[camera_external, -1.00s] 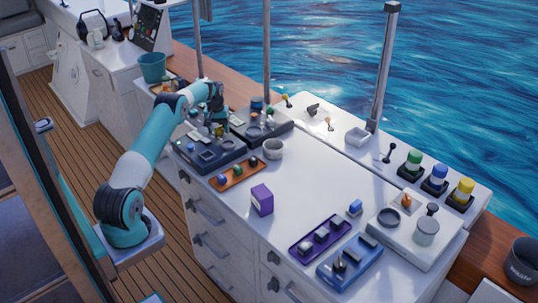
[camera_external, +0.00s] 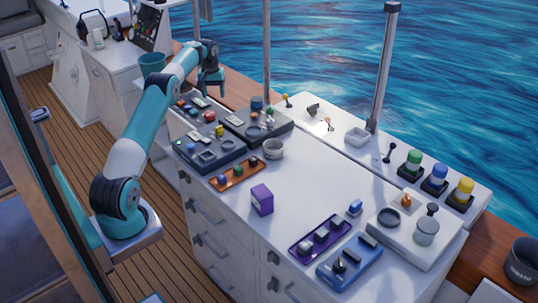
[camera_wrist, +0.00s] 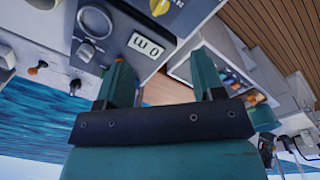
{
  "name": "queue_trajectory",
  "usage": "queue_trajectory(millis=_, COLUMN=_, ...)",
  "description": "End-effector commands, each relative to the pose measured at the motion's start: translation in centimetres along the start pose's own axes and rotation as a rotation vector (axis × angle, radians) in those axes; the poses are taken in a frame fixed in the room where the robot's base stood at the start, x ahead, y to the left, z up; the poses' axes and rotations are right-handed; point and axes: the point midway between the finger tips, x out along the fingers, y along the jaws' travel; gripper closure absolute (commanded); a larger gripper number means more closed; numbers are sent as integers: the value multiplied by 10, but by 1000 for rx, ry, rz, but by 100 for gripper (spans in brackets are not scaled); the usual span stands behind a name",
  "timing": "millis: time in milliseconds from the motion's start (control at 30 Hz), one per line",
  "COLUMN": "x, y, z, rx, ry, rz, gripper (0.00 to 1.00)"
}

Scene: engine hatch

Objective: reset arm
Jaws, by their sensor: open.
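My gripper (camera_external: 212,88) is raised above the far left end of the white counter in the external view, behind the dark control panels. In the wrist view its two teal fingers stand apart with nothing between them, so my gripper (camera_wrist: 163,78) is open and empty. My arm reaches up and away from its base at the left. A dark panel (camera_wrist: 122,35) with a round ring, a yellow knob and a small display lies beyond the fingers in the wrist view.
An orange tray (camera_external: 228,182), a grey bowl (camera_external: 273,149), a purple box (camera_external: 262,199), a purple tray (camera_external: 302,248) and a blue tray (camera_external: 333,274) are on the counter. A metal post (camera_external: 266,50) rises right of the gripper.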

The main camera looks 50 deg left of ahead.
Motion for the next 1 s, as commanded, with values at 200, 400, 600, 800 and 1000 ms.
queue_trajectory(millis=200, x=-8, y=0, z=0, rx=0, ry=-1, rz=0, gripper=38)
queue_trajectory(millis=400, x=-7, y=0, z=0, rx=0, ry=0, rz=0, gripper=38)
queue_trajectory(millis=600, x=-20, y=7, z=8, rx=3, ry=5, rz=6, gripper=38)
queue_trajectory(millis=800, x=-65, y=26, z=56, rx=8, ry=31, rz=16, gripper=38)
queue_trajectory(millis=1000, x=-98, y=22, z=137, rx=23, ry=78, rz=-18, gripper=38)
